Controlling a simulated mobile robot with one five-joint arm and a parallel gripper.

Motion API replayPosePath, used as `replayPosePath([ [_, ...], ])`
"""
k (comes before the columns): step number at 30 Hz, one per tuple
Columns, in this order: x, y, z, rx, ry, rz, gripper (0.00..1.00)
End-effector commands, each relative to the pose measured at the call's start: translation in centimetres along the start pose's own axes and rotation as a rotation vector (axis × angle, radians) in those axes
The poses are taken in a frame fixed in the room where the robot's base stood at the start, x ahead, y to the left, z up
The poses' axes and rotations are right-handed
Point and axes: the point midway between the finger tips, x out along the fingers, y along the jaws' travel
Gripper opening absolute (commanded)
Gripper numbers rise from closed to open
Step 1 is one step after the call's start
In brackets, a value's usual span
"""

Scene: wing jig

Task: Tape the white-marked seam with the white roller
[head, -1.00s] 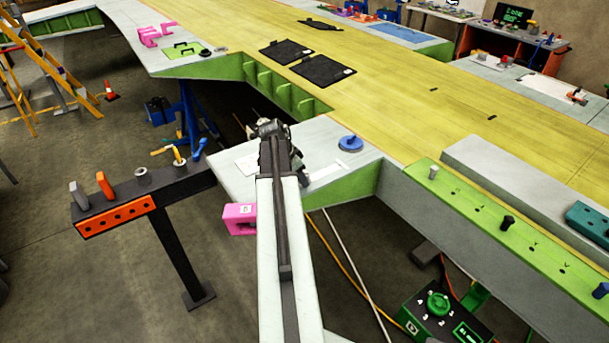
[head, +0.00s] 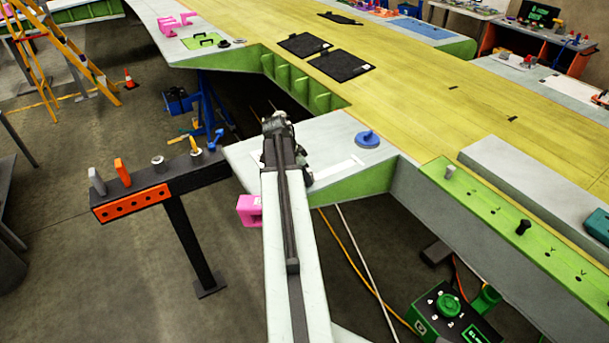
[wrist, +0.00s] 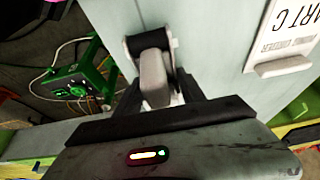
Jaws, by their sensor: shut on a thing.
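My gripper (wrist: 157,98) is shut on a pale grey-white handle (wrist: 154,75) in the wrist view. A dark cylindrical part (wrist: 145,43) shows at its far end; I take this to be the white roller. In the head view my arm hides most of the gripper and what it holds, above the grey wing-edge panel (head: 240,150). A white strip (head: 340,167), which looks like the white-marked seam, lies on that panel just right of my arm. I cannot tell whether the held tool touches the panel.
A blue round-handled tool (head: 367,139) stands on the panel behind the strip. A pink clamp (head: 249,210) sits on the panel's front edge. A dark tool rack (head: 180,182) with several handles stands left. A green control box (head: 445,315) is low at the right.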

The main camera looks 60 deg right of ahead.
Motion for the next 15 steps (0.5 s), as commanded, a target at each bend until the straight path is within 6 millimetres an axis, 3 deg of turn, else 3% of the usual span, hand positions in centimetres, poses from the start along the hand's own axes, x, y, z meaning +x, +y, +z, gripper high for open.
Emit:
replayPosePath([
  [15,-5.5,0.0,-2.3,0.0,0.001,0.0,0.15],
])
